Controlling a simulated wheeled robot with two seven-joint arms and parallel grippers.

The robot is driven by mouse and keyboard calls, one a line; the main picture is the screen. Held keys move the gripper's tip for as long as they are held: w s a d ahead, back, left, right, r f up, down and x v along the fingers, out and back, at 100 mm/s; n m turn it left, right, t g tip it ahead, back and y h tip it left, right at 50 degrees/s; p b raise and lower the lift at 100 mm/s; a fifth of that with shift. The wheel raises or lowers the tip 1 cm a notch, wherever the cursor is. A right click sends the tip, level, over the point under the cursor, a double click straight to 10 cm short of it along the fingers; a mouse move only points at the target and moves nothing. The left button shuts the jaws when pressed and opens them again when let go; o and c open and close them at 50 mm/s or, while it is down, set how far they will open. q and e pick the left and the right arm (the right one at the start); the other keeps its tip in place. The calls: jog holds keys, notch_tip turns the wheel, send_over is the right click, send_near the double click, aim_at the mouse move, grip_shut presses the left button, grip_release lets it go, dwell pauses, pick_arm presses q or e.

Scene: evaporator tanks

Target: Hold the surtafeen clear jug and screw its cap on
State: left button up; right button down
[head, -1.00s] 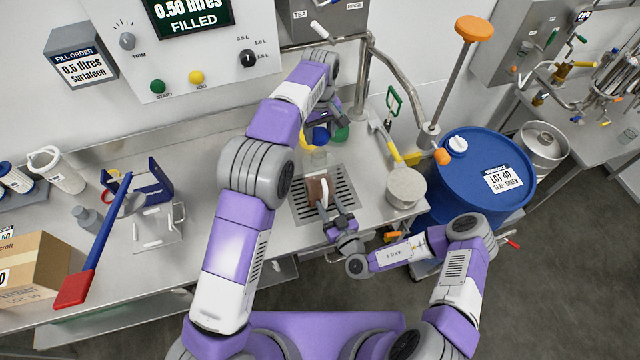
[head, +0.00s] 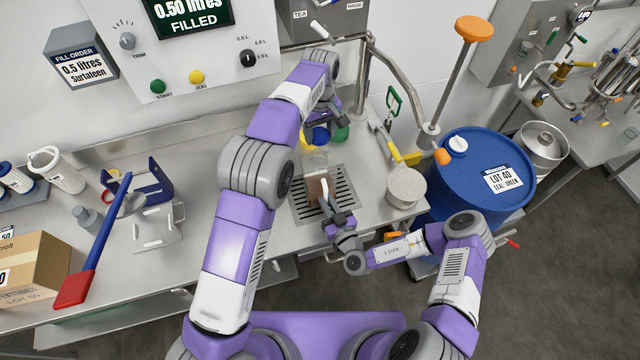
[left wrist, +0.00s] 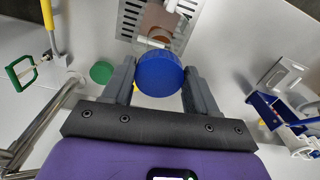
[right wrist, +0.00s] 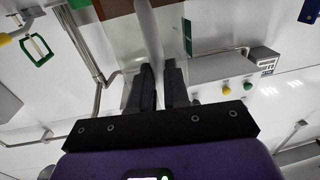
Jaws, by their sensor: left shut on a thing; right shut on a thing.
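The clear jug (head: 318,188) stands over the drain grate, with reddish-brown liquid in its lower part. My right gripper (head: 340,222) is shut on its pale handle (right wrist: 148,30), on the side nearest me. The blue cap (left wrist: 160,73) is held between the fingers of my left gripper (left wrist: 160,82). The cap also shows in the head view (head: 320,136), just beyond the jug's top. The jug (left wrist: 158,22) shows past the cap in the left wrist view. I cannot tell whether cap and neck touch.
The slotted drain grate (head: 340,205) lies under the jug. A green round cap (head: 341,133) lies behind on the bench. A bent steel pipe (head: 385,65), a pale round container (head: 405,188) and a blue drum (head: 480,175) stand to the right. A blue bracket (head: 150,185) is at left.

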pick_arm(q)
send_over(320, 151)
jog(key=s, duration=0.3)
jog(key=shift+w+f, duration=0.15)
jog(key=shift+f, duration=1.1)
jog(key=shift+w+f, duration=0.1)
jog(key=shift+f, duration=1.15)
jog(key=shift+f, duration=0.1)
jog(key=shift+f, duration=0.75)
jog(key=shift+f, duration=0.6)
